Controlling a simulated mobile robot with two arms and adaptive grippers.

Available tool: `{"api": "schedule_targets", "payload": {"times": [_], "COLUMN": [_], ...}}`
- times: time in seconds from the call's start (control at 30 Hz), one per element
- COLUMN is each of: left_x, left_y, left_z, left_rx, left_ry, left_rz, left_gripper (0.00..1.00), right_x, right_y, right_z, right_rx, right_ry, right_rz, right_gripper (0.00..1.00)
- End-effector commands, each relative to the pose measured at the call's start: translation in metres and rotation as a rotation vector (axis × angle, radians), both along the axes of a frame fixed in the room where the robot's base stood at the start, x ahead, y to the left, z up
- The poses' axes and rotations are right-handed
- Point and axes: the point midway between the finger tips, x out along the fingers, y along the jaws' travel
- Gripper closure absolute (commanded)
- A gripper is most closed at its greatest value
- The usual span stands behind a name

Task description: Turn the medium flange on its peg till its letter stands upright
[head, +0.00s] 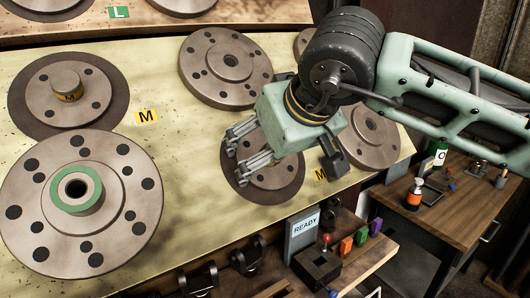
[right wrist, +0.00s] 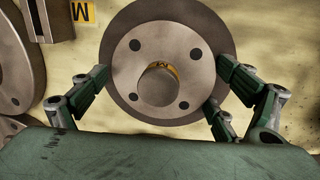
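A medium flange (right wrist: 165,105) fills the middle of the right wrist view, a grey metal disc with several holes on a darker round plate (right wrist: 213,30). A stub with a yellow band (right wrist: 166,72) stands at its centre; the band's dark letter looks like a tilted M. In the head view this flange (head: 266,178) is partly hidden by my right gripper (head: 250,148). My right gripper's fingers are spread on both sides of the flange, open; whether they touch its rim cannot be told. My left gripper is not in view.
A flange (head: 225,66) lies above my gripper.

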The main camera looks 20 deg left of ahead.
Motion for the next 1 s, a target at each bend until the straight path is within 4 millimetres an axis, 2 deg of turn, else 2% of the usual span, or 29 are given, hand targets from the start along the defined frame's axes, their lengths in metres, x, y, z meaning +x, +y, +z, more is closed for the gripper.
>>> {"api": "schedule_targets", "payload": {"times": [0.03, 0.67, 0.77, 1.0], "left_x": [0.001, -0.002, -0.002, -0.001], "left_y": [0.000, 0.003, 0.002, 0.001], "left_z": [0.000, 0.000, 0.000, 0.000], "left_rx": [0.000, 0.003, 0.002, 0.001], "left_ry": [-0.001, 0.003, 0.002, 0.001], "left_rz": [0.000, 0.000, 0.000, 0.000], "left_gripper": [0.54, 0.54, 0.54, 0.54], "right_x": [0.006, 0.003, -0.001, -0.026], "right_y": [-0.005, -0.004, -0.007, -0.024], "right_z": [0.004, 0.001, 0.007, 0.043], "right_rx": [0.002, -0.002, -0.002, 0.002], "right_ry": [-0.008, -0.003, -0.004, -0.009], "right_rz": [-0.017, -0.010, -0.010, -0.006], "right_gripper": [0.17, 0.17, 0.17, 0.17]}}
